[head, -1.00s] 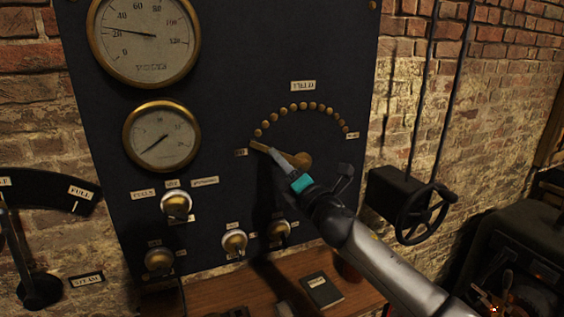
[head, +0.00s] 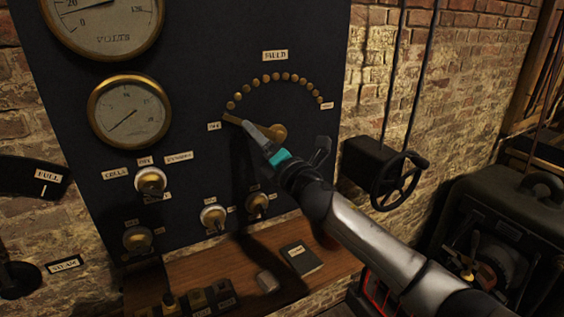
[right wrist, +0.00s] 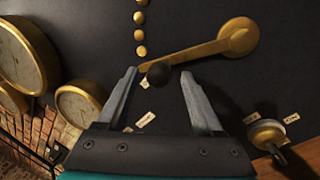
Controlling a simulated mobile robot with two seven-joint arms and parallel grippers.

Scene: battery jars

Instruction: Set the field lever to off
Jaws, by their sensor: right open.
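The field lever (head: 276,132) is a brass arm on a round hub, low in the arc of brass studs on the dark panel. Its arm points left, with its end beside the small label (head: 214,127) left of the arc, which seems to read OFF. In the right wrist view, the lever (right wrist: 205,48) carries a dark round knob (right wrist: 158,74). My right gripper (head: 254,133) is at the lever's outer end and hides part of it. In the right wrist view its jaws are apart, with the knob between the fingertips. My left gripper is not in view.
Two brass-rimmed gauges (head: 129,112) are at the left of the panel. Several round knobs (head: 151,181) sit below them. A wooden shelf (head: 205,268) under the panel holds a dark booklet (head: 301,258). A black handwheel (head: 401,181) stands to the right.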

